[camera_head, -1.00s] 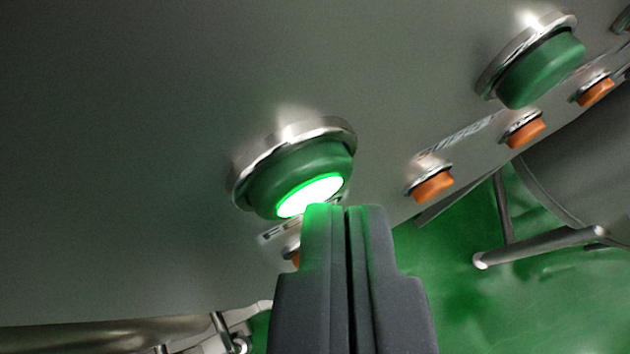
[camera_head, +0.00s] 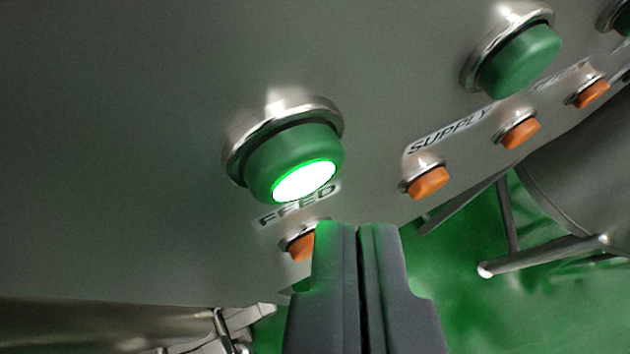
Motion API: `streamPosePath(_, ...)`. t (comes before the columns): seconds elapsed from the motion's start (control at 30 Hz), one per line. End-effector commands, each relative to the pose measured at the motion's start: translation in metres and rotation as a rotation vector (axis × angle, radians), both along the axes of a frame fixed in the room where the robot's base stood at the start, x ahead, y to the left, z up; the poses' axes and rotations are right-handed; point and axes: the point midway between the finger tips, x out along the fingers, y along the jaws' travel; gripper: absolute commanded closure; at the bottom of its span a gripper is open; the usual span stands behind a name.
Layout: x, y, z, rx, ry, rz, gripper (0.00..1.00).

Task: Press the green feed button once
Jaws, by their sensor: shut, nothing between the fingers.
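The green feed button (camera_head: 292,160) sits in a chrome ring on the grey panel, left of centre. A bright white-green light shows on its lower face. The label "FEED" (camera_head: 300,204) is just below it. My gripper (camera_head: 356,226) is shut and empty, its dark fingertips below and right of the button. The fingertips appear apart from the button and carry a green glow. They partly cover the small orange button (camera_head: 302,245) under the label.
Another green button (camera_head: 520,62) stands upper right, near the label "SUPPLY" (camera_head: 448,131). A grey cylindrical vessel (camera_head: 580,190) with metal legs stands at right over a green floor.

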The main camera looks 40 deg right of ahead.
Motion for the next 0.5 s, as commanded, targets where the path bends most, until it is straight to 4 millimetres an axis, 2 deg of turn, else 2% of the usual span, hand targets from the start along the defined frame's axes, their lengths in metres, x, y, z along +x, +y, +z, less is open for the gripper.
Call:
streamPosePath(0.27,-0.004,0.000,0.000,0.000,0.000,-0.001,1.00)
streamPosePath(0.5,-0.022,0.005,-0.004,0.003,0.003,-0.003,1.00)
